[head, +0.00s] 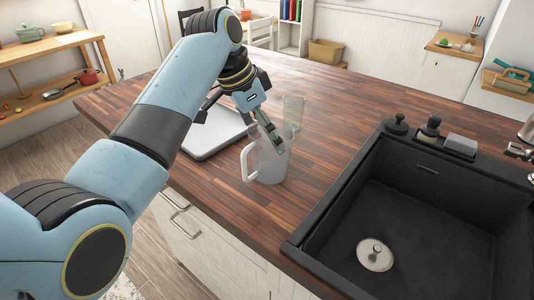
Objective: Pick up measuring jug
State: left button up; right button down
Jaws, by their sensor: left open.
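The measuring jug (270,163) is clear, with a pale handle on its left side, and stands upright on the wooden worktop (345,110) left of the sink. My left gripper (275,135) reaches down to the jug from above. Its fingers are open, and one finger overlaps the jug's mouth in the picture. I cannot tell whether they touch the jug. My right gripper is out of view.
A flat silver-grey item (212,135) lies behind the jug, partly hidden by my left arm. A clear glass (293,108) stands close behind the jug. The black sink (425,220) is at the right. The worktop beyond is bare.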

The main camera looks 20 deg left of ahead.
pick_arm(q)
jog(key=shift+w+d+f, duration=0.1)
jog(key=shift+w+f, duration=0.05)
jog(key=shift+f, duration=0.4)
jog(key=c, duration=1.3)
